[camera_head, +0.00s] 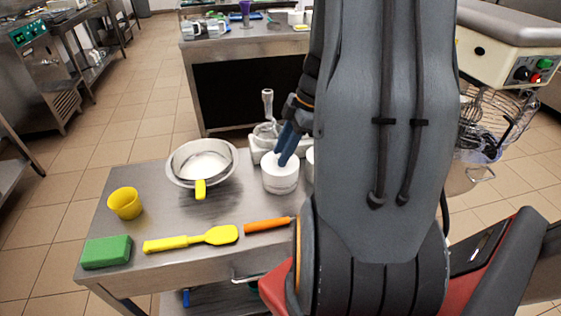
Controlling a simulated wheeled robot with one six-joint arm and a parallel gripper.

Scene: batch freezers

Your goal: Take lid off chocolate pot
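A white round pot (280,182) stands on the steel table, just left of my arm. Its top looks white and covered, but the lid's edge and any knob are hard to make out. My gripper (282,160) points down with its blue fingers at the top of this pot. The fingers look close together, and I cannot tell whether they hold the lid. A second white pot (310,161) is mostly hidden behind my arm. I cannot tell from this view which pot holds chocolate.
The steel table (150,212) holds a metal bowl (173,176) with a yellow-handled tool, a yellow cup (125,203), a green sponge (107,251), a yellow spatula (192,239) and an orange-handled tool (267,225). A clear-topped device (267,112) stands behind the pot. My arm hides the table's right side.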

